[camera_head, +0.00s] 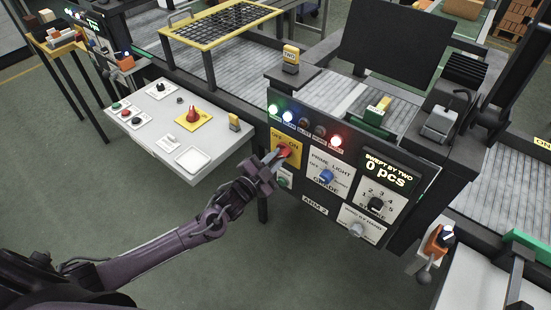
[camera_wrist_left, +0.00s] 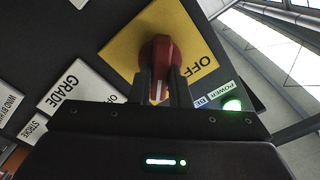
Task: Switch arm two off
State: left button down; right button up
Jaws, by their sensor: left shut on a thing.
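A red rotary switch (camera_head: 284,151) stands on a yellow plate marked OFF and ON, on the dark control panel labelled ARM 2. My left gripper (camera_head: 276,164) reaches it from the lower left. In the left wrist view the red switch (camera_wrist_left: 161,52) sits between the two fingers of my left gripper (camera_wrist_left: 162,82), which is shut on its grip. The word OFF on the yellow plate (camera_wrist_left: 122,44) shows beside the switch; ON is hidden there. The green POWER lamp (camera_wrist_left: 232,104) is lit. Which word the switch points at is hard to tell. My right gripper is not in view.
The panel also carries a blue knob (camera_head: 326,176), a black numbered dial (camera_head: 376,204) and a counter display (camera_head: 386,170) reading 0 pcs. A white console (camera_head: 160,112) with another red switch (camera_head: 193,115) on yellow stands to the left. The floor in front is clear.

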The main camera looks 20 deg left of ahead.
pick_arm(q)
jog(key=shift+n, duration=1.2)
jog(key=n, duration=0.3)
jog(key=shift+n, duration=0.3)
jog(key=n, duration=0.2)
jog(key=shift+a+n+p, duration=0.1)
jog(key=shift+n+p, duration=0.2)
jog(key=shift+p, duration=0.05)
jog(key=n+p, duration=0.1)
jog(key=n, duration=0.3)
jog(key=shift+n, duration=0.3)
jog(key=n, duration=0.4)
jog(key=shift+p, duration=0.4)
jog(key=shift+f+n, duration=0.1)
jog(key=shift+n, duration=0.2)
jog(key=c, duration=1.4)
grip_release()
jog(key=shift+a, duration=0.1)
